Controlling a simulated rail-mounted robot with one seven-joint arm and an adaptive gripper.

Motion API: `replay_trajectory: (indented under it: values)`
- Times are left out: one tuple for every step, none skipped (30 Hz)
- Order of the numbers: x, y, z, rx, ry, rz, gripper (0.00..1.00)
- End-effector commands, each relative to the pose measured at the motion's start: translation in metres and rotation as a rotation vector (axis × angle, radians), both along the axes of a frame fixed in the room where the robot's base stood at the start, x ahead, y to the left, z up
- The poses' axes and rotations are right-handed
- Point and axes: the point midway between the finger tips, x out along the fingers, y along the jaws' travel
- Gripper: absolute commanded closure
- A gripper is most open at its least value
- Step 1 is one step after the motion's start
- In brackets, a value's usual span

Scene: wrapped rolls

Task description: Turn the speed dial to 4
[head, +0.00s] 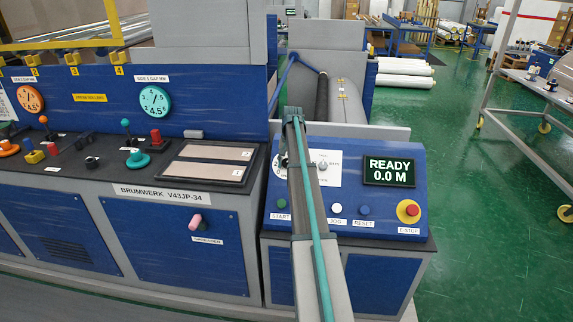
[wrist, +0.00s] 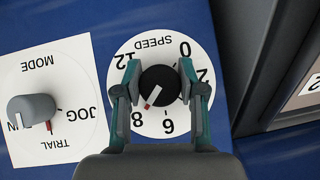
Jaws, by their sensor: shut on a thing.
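The speed dial's black knob (wrist: 160,85) sits in the middle of a white disc (wrist: 152,48) marked SPEED, which appears upside down in the wrist view. The knob's red and white pointer line points down-left, toward the 8. The 0, 2, 6, 8 and 12 show on the disc; the spot for 4 is covered by my right finger. My gripper (wrist: 160,84) has one finger on each side of the knob and is shut on it. In the head view my arm hides most of the dial; a sliver of its disc (head: 279,165) shows.
A MODE selector knob (wrist: 32,110) stands beside the dial. The blue panel (head: 345,190) also holds a READY 0.0 M display (head: 389,171), a green START button (head: 282,203), JOG and RESET buttons, and a red E-STOP (head: 409,210). Another console (head: 160,195) stands at left.

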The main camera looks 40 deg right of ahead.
Motion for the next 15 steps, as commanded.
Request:
replay_trajectory:
  values:
    - [0.0007,0.0000,0.0008,-0.009,0.009,0.015,0.95]
    - [0.0008,0.0001,0.0009,-0.016,0.016,0.026,0.95]
    - [0.0009,0.0001,0.0010,-0.025,0.026,0.042,0.95]
    - [0.0012,0.0002,0.0010,-0.033,0.034,0.057,0.95]
    - [0.0014,0.0003,0.0011,-0.041,0.042,0.070,0.95]
    - [0.0014,0.0002,0.0012,-0.056,0.055,0.092,0.95]
    - [0.0015,0.0004,0.0012,-0.064,0.065,0.109,0.95]
    - [0.0013,0.0000,0.0013,-0.076,0.076,0.128,0.95]
    - [0.0011,0.0000,0.0014,-0.090,0.091,0.153,0.95]
    - [0.0010,-0.0001,0.0014,-0.102,0.104,0.173,0.95]
    - [0.0010,0.0000,0.0014,-0.114,0.116,0.193,0.95]
    - [0.0012,0.0003,0.0013,-0.131,0.132,0.222,0.95]
    - [0.0010,0.0003,0.0013,-0.144,0.146,0.244,0.95]
    - [0.0010,0.0004,0.0012,-0.157,0.159,0.266,0.95]
    - [0.0007,0.0002,0.0011,-0.174,0.176,0.295,0.95]
